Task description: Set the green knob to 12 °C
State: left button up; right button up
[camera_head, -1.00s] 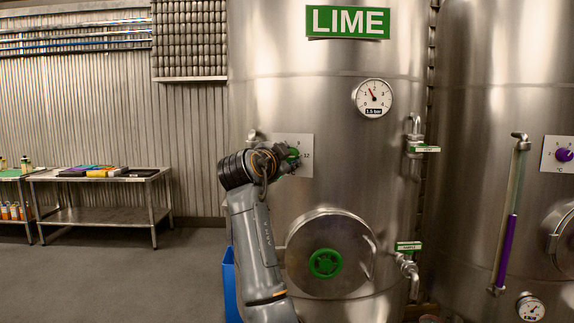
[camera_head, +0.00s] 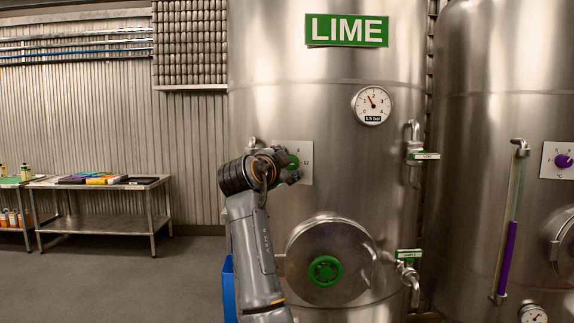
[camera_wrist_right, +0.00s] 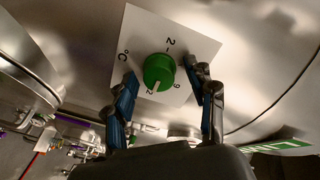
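The green knob (camera_head: 293,161) sits on a white square dial plate (camera_head: 306,149) on the LIME tank, partly hidden by my right gripper (camera_head: 287,166). The knob (camera_wrist_right: 158,72) also shows in the right wrist view, where the plate is turned. Its pale pointer mark is on the lower edge, towards a partly hidden number ending in 2. In the head view, 12 is printed at the plate's right. My right gripper (camera_wrist_right: 165,108) is open, a finger on each side below the knob, with gaps to it. My left gripper is not in view.
A round hatch with a green handwheel (camera_head: 325,271) is below the dial. A pressure gauge (camera_head: 372,104) and green-labelled valves (camera_head: 422,156) are to the right. A second tank has a purple knob (camera_head: 563,160). A steel table (camera_head: 105,186) stands at the left.

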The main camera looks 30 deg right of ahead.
jog(key=v, duration=1.2)
jog(key=shift+w, duration=0.1)
